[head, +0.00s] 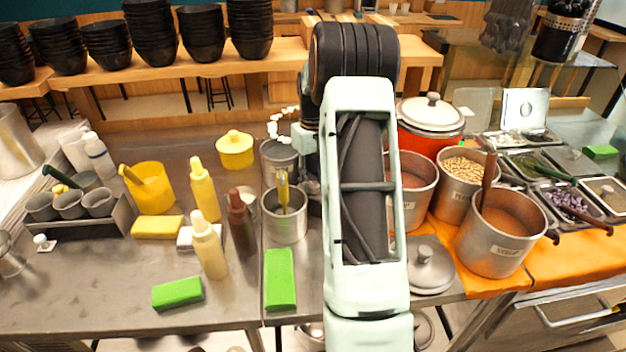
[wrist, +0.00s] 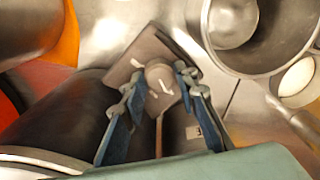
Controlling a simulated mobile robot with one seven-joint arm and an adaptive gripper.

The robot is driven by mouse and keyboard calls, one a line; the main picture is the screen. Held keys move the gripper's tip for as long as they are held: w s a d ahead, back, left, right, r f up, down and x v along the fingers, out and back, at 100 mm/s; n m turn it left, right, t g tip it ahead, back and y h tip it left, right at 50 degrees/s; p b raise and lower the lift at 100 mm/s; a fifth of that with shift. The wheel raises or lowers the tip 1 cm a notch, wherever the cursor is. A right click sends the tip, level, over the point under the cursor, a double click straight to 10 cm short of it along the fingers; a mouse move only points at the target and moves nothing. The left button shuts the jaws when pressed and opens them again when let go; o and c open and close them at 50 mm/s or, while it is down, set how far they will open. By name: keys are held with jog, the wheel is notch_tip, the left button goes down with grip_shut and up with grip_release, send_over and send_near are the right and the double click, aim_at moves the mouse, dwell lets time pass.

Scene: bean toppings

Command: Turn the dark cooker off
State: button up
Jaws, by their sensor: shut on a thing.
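Which mark the knob points to is too small to tell. In the head view my arm hides the gripper, the knob and the dark cooker.
In the head view, a red cooker (head: 420,143) with a steel lid stands right of my arm. Metal pots of soup (head: 495,255) and beans (head: 456,205) stand close by. A steel pot (head: 284,222) and a green sponge (head: 280,280) are on the left.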

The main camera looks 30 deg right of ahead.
aim_at(313, 184)
dwell(0.3)
jog(key=o, duration=1.2)
jog(key=shift+c, duration=0.2)
notch_tip(313, 184, up, 12)
